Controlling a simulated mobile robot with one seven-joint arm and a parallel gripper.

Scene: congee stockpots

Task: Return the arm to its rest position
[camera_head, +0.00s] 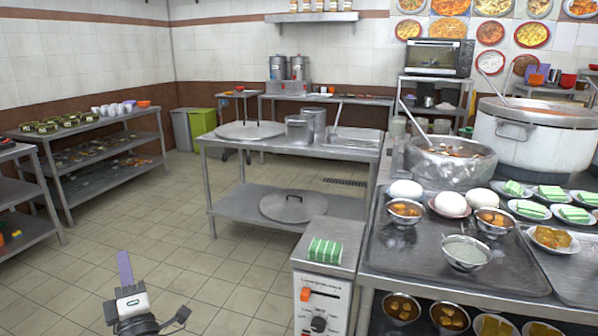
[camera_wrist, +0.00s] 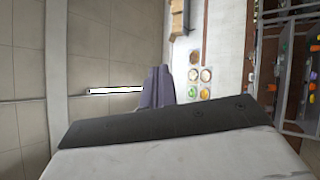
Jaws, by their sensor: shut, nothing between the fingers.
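My gripper (camera_head: 123,256) is at the lower left in the head view, low over the tiled floor and apart from all furniture. Its slim purple-grey fingers point away from me, up the picture. In the wrist view the fingers (camera_wrist: 157,72) stand together with nothing held between them. Part of my arm shows at the bottom edge of the head view.
A steel table (camera_head: 230,140) with pots stands ahead. A control box (camera_head: 325,258) bearing a green-striped block stands right of my gripper, beside a counter (camera_head: 395,255) loaded with bowls. Shelving (camera_head: 60,140) is at left. Open floor (camera_head: 150,215) surrounds my gripper.

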